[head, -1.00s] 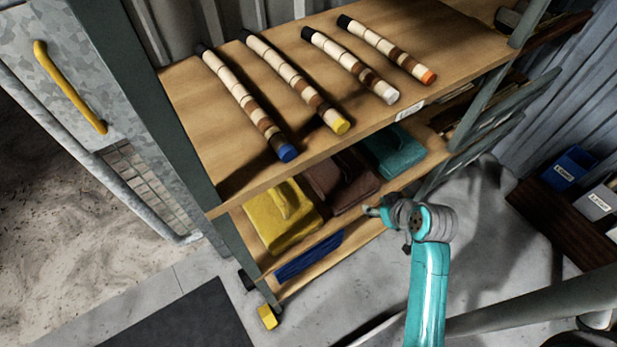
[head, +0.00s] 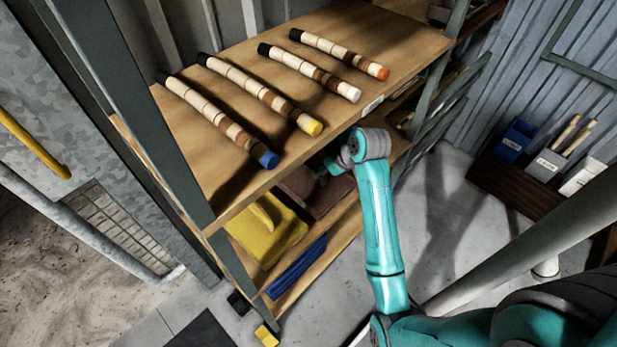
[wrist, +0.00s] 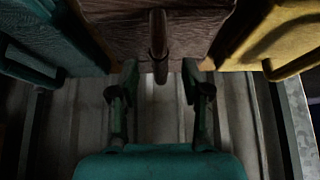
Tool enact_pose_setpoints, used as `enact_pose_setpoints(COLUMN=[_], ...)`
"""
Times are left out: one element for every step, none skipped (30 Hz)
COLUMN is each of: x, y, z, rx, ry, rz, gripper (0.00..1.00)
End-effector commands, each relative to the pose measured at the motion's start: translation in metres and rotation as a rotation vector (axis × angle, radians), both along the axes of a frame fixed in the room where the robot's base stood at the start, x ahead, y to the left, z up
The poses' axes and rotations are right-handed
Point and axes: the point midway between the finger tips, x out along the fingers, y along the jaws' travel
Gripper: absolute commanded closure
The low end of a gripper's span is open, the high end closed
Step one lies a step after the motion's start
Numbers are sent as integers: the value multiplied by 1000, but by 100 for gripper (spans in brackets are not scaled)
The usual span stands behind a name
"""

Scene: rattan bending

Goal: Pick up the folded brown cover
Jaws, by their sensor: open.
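The folded brown cover (head: 308,192) lies on the shelf below the top board, right of the folded yellow cover (head: 268,230); my arm hides part of it. In the wrist view the brown cover (wrist: 118,28) fills the top middle, and its upright strap or handle (wrist: 157,38) points toward me. My gripper (wrist: 159,78) is open, one finger on each side of the handle's near end, apart from it. In the head view my gripper (head: 328,168) reaches under the top board's front edge.
The top board (head: 225,165) overhangs the covers and carries several banded rods (head: 262,94). In the wrist view a teal cover (wrist: 50,35) is on the left and the yellow cover (wrist: 285,35) on the right. A dark blue item (head: 296,266) lies on the shelf's front.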

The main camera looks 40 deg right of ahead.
Motion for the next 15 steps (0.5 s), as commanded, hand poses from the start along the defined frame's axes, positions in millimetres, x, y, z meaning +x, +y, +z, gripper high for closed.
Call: enact_pose_setpoints(x=[9, 14, 19, 22, 25, 28, 29, 30, 31, 32, 33, 36, 38, 40, 43], y=[1, 1, 1, 1, 1, 1, 1, 1, 1, 1, 1, 2, 2, 2, 2], z=[1, 1, 0, 0, 0, 0, 0, 0, -1, -2, -3, -6, -10, -13, -18], rx=[-2, -1, -1, -1, -1, -1, -1, -1, -1, 0, 1, 1, 1, 1, 2], ry=[-1, -1, -1, 0, 0, 0, 0, 0, 0, 1, 1, 1, 1, 2, 2], rz=[3, 2, 2, 1, -1, -1, -1, -1, -1, 0, -1, -1, 0, 1, 0], gripper=[52, 52, 52, 52, 52, 52, 52, 52, 52, 52, 52, 52, 52, 52, 52])
